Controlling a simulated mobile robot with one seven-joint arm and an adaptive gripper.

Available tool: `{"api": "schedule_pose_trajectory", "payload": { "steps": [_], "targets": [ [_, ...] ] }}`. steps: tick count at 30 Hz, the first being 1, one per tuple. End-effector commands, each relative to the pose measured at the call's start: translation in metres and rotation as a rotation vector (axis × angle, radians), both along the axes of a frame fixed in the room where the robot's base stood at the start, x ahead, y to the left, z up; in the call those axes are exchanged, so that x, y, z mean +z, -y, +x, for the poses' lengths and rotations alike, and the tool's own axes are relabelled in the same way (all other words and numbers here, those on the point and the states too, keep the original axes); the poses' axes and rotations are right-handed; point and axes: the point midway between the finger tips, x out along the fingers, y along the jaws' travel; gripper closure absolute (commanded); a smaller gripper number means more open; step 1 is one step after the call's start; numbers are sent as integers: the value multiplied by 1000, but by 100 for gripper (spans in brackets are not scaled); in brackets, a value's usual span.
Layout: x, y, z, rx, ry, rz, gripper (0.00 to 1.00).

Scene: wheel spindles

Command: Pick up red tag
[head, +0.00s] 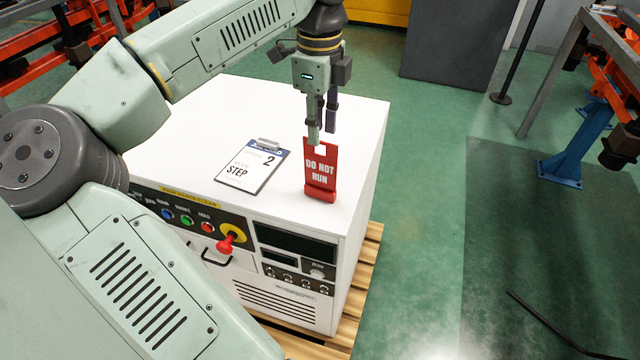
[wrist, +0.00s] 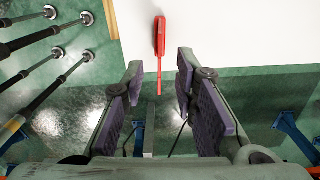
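The red tag (head: 320,171) reads "DO NOT RUN" and stands upright on the white top of the machine cabinet, near its front right edge. In the wrist view the tag (wrist: 160,42) shows nearly edge-on, in line with the gap between the fingers and beyond their tips. My gripper (head: 321,136) points down above the tag in the head view, with its fingertips close to the tag's top. In the wrist view the gripper (wrist: 158,75) is open, with nothing between its purple pads. I cannot tell whether a fingertip touches the tag.
A clipboard (head: 252,167) marked "STEP 2" lies left of the tag. The white cabinet (head: 350,110) stands on a wooden pallet (head: 362,270) and has a front panel with a red knob (head: 226,245).

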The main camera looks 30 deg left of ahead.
Motion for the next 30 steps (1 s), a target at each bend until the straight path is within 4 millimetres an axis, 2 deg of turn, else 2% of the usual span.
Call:
{"api": "schedule_pose_trajectory", "payload": {
  "steps": [1, 6, 13, 21, 28, 30],
  "targets": [
    [-14, 1, 0, -2, 1, -3, 73],
    [-41, 2, 0, -4, 2, -5, 73],
    [-57, 2, 0, -7, 3, -6, 73],
    [-96, 3, -1, -9, 4, -7, 73],
    [-96, 3, -1, -8, 5, -6, 73],
    [-96, 3, -1, -8, 5, -6, 77]
  ]
}}
